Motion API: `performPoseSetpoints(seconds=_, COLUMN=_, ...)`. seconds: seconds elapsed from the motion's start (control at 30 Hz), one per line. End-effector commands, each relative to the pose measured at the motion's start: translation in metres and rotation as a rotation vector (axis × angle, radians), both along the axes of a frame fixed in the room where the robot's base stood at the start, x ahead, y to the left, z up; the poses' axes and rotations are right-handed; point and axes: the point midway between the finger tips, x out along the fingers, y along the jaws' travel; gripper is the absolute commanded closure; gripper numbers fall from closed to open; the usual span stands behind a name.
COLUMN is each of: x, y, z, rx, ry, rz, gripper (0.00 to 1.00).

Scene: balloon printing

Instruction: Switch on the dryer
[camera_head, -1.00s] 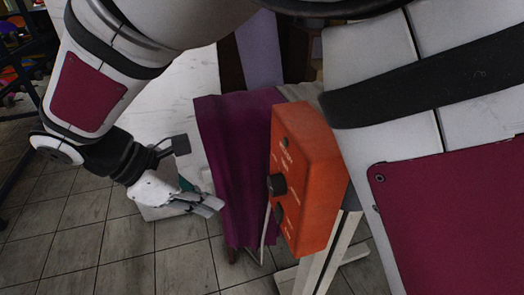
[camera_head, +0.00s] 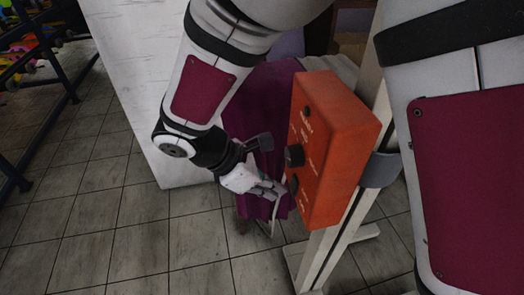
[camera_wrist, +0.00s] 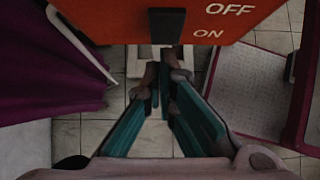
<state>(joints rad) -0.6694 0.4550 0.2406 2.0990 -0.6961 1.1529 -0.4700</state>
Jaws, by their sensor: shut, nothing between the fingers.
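The dryer's orange control box (camera_head: 335,140) stands on a pale post right of centre in the head view. A black round knob (camera_head: 294,156) sits on its face, with a smaller dark switch (camera_head: 293,187) below it. My gripper (camera_head: 280,188) is shut and empty, its tips close to the box face by the lower switch. In the wrist view the box's lower part (camera_wrist: 115,15) fills the top, with OFF and ON lettering. The black switch (camera_wrist: 167,26) is just ahead of my fingertips (camera_wrist: 163,80). I cannot tell whether they touch it.
Purple cloth (camera_head: 272,95) hangs behind the gripper and left of the box; it also shows at the wrist view's left (camera_wrist: 45,60). A white panel (camera_head: 135,70) is behind the arm. A dark rack (camera_head: 50,75) stands far left. The tiled floor (camera_head: 120,235) is open at lower left.

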Motion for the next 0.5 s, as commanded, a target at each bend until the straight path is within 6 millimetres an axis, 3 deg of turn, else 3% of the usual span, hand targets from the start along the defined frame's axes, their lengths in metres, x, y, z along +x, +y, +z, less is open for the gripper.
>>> performPoseSetpoints(seconds=0.5, x=0.0015, y=-0.0055, z=-0.0027, rx=-0.026, ry=-0.005, rz=0.000, gripper=1.00)
